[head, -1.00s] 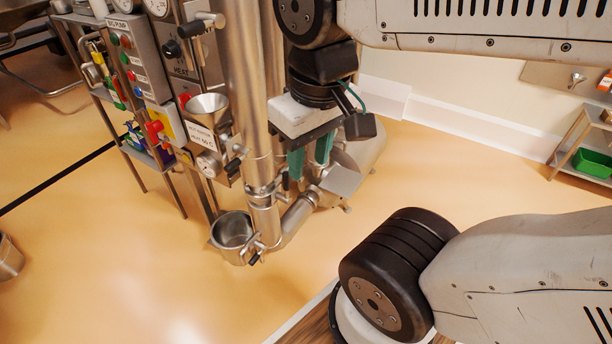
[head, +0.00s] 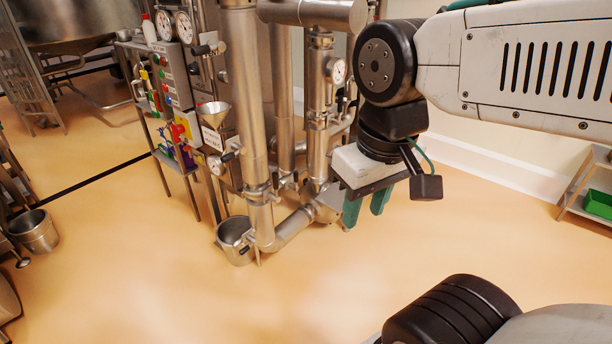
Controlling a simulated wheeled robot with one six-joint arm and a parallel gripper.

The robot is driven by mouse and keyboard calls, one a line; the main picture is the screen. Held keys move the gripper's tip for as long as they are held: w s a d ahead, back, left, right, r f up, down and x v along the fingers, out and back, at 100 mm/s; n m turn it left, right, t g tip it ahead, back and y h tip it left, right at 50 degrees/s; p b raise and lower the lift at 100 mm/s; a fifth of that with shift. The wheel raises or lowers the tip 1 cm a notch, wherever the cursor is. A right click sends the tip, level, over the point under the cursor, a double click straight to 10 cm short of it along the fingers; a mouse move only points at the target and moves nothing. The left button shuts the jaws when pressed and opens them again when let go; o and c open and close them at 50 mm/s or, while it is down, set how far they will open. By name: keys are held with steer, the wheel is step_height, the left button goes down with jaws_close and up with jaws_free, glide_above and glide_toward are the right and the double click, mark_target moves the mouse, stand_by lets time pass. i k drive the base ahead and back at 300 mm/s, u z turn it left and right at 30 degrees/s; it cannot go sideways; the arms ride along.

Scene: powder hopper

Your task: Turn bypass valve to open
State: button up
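My gripper (head: 366,207) points down with two teal fingers, a gap between them and nothing held. It hangs to the right of the steel pipework (head: 243,100). Small valve handles show on the pipes: one low on the front pipe (head: 260,194), one beside the rear pipe (head: 290,181), and one by the funnel (head: 229,156). I cannot tell which one is the bypass valve; the white label (head: 213,138) near the funnel is too small to read. My gripper appears apart from all these handles, though the depth between them is unclear.
A control panel (head: 172,75) with gauges and coloured buttons stands left of the pipes. A steel cup (head: 234,240) sits at the pipe's foot, and a bucket (head: 34,231) stands far left. A shelf with a green bin (head: 598,204) is at right. The floor in front is clear.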

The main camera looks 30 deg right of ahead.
mark_target(295, 186)
steer(key=z, duration=0.45)
steer(key=i, duration=1.65)
steer(key=u, duration=0.5)
